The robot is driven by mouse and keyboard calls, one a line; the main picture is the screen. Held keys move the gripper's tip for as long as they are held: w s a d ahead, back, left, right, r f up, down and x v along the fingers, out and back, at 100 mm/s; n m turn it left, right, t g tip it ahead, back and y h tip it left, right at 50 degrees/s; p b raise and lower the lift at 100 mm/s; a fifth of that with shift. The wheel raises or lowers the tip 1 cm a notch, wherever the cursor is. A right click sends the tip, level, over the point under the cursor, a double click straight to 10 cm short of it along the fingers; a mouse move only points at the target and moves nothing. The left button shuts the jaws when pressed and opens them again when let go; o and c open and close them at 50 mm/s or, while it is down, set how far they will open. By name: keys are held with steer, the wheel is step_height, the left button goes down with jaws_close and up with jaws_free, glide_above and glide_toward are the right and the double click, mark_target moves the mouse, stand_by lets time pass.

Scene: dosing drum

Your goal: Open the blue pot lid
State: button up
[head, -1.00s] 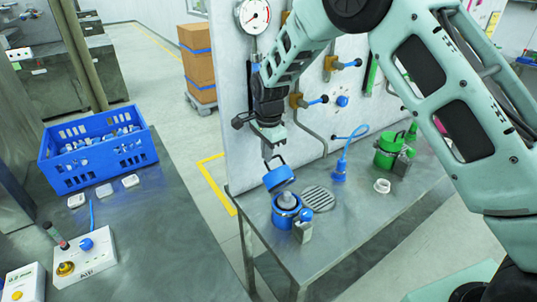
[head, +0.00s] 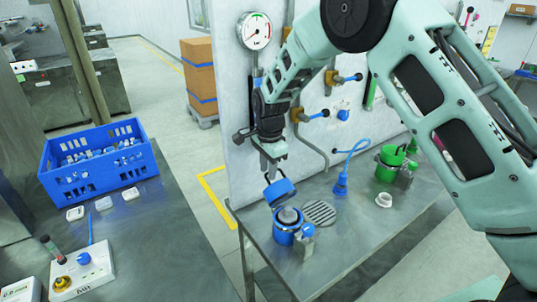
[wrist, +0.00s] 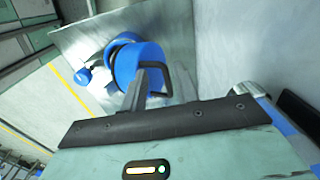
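The blue pot (head: 283,235) stands on the grey metal table, with a grey latch block (head: 304,240) at its right side. Its blue lid (head: 280,192) is raised and tilted up above the rim, and a grey rounded part shows in the pot's mouth. My gripper (head: 270,177) is at the lid's dark handle, above and left of the pot. In the wrist view, the fingers (wrist: 150,78) look shut on the bracket-shaped handle (wrist: 168,80) of the lid (wrist: 138,62). The lid covers part of the pot there.
A green pot (head: 388,165), a white ring (head: 384,200), a blue cable plug (head: 341,185) and a round drain grille (head: 319,212) are on the table. A panel with valves (head: 310,115) stands behind. A blue crate (head: 100,165) is on the left bench.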

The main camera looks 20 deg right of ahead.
step_height(320, 180, up, 17)
steer(key=s+b, duration=0.1)
steer(key=b, duration=0.3)
steer(key=shift+d, duration=0.15)
